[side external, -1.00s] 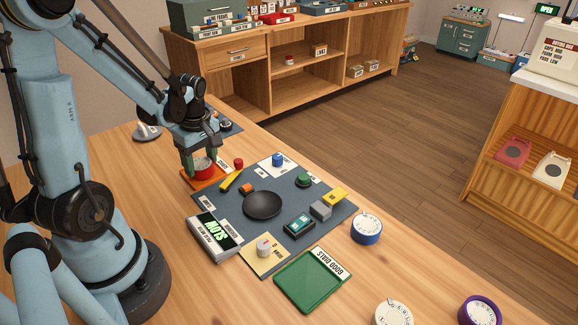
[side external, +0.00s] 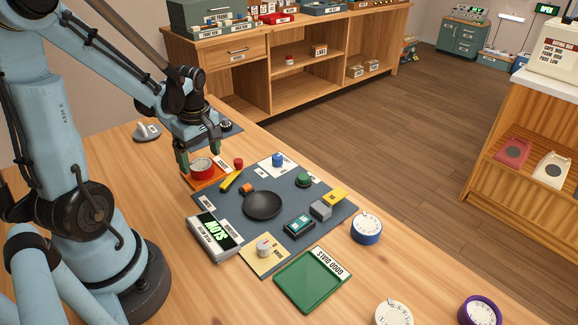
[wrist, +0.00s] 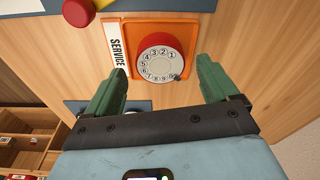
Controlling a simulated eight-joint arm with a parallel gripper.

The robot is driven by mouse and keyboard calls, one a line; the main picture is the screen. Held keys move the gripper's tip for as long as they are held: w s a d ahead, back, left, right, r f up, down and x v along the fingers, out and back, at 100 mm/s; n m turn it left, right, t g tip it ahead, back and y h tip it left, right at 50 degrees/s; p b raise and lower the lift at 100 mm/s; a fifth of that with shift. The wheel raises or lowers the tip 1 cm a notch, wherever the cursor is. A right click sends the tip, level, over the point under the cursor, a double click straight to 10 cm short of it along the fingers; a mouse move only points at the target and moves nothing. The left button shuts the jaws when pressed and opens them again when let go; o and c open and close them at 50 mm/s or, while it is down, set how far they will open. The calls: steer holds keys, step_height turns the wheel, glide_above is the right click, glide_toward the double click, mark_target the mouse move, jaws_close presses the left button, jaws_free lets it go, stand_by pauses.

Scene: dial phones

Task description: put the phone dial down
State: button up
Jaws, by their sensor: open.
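The red phone dial (side external: 203,166) rests on the orange tray (side external: 198,182) labelled SERVICE, at the left end of the grey mat. In the wrist view the dial (wrist: 160,58) shows its white number ring face-on, lying inside the orange tray (wrist: 129,93). My gripper (side external: 198,158) is open just above the tray. In the wrist view its two green fingers (wrist: 163,82) are spread wide to either side of the dial, with clear gaps.
A green GOOD DIALS tray (side external: 312,281) is at the front of the table. A blue dial (side external: 367,229), a white dial (side external: 394,312) and a purple dial (side external: 480,310) stand to the right. The grey mat (side external: 231,211) holds a black dish (side external: 262,205) and small blocks.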

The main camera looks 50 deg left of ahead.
mark_target(205, 167)
step_height(205, 167, up, 10)
steer(key=d, duration=0.1)
steer(key=w+d+m+t, duration=0.1)
steer(key=d+m+t, duration=0.2)
steer(key=d+m, duration=0.6)
steer(key=w+d+m+t+h, duration=0.1)
steer(key=d+m+t, duration=0.3)
steer(key=d+m, duration=0.4)
steer(key=shift+w+d+r+m, duration=0.3)
steer(key=shift+w+m, duration=0.4)
steer(key=shift+m, duration=0.9)
steer(key=shift+f, duration=0.1)
